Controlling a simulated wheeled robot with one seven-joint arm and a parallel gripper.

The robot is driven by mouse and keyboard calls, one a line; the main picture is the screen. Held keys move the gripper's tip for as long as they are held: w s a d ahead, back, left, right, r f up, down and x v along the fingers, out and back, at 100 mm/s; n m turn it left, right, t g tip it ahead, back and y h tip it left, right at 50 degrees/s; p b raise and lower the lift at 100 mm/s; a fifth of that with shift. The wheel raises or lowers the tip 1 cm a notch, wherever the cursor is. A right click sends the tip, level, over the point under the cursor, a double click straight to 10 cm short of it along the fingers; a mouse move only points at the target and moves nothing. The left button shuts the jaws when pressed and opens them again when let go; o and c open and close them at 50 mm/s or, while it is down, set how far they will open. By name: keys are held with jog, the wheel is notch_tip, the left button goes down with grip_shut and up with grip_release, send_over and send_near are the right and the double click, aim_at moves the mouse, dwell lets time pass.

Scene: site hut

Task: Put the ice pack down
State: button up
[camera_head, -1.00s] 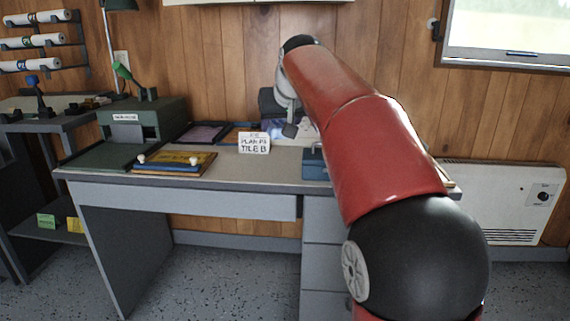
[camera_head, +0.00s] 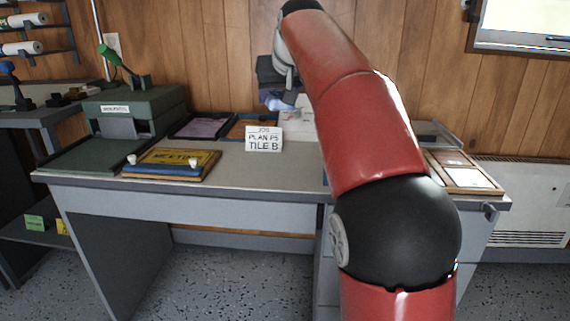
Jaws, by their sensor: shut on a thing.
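My red and black arm reaches over the grey desk (camera_head: 255,172) toward its back. My gripper (camera_head: 278,95) is small and far off, in front of the wood wall, with its dark body pointing down. It is shut on a pale blue thing, which looks like the ice pack (camera_head: 282,103). The pack shows just under the gripper, above or near a white sheet or board (camera_head: 299,125) at the back of the desk. I cannot tell whether the pack touches anything below. My arm hides part of the desk's right half.
A white card reading "PLAN P5 TILE B" (camera_head: 264,140) stands mid-desk. Dark-framed trays (camera_head: 203,126) lie behind it. Framed panels (camera_head: 465,172) lie at right. The front middle is bare.

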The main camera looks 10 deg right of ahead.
notch_tip(320, 180, down, 16)
jog(key=b, duration=0.4)
jog(key=shift+f, duration=0.1)
jog(key=shift+f, duration=0.15)
jog(key=o, duration=1.1)
jog(key=shift+s+r, duration=0.15)
jog(key=shift+r, duration=0.2)
jog(key=v, duration=1.1)
jog(key=shift+s+d+r+p, duration=0.1)
jog(key=shift+s+p, duration=0.15)
jog(key=shift+p, duration=0.15)
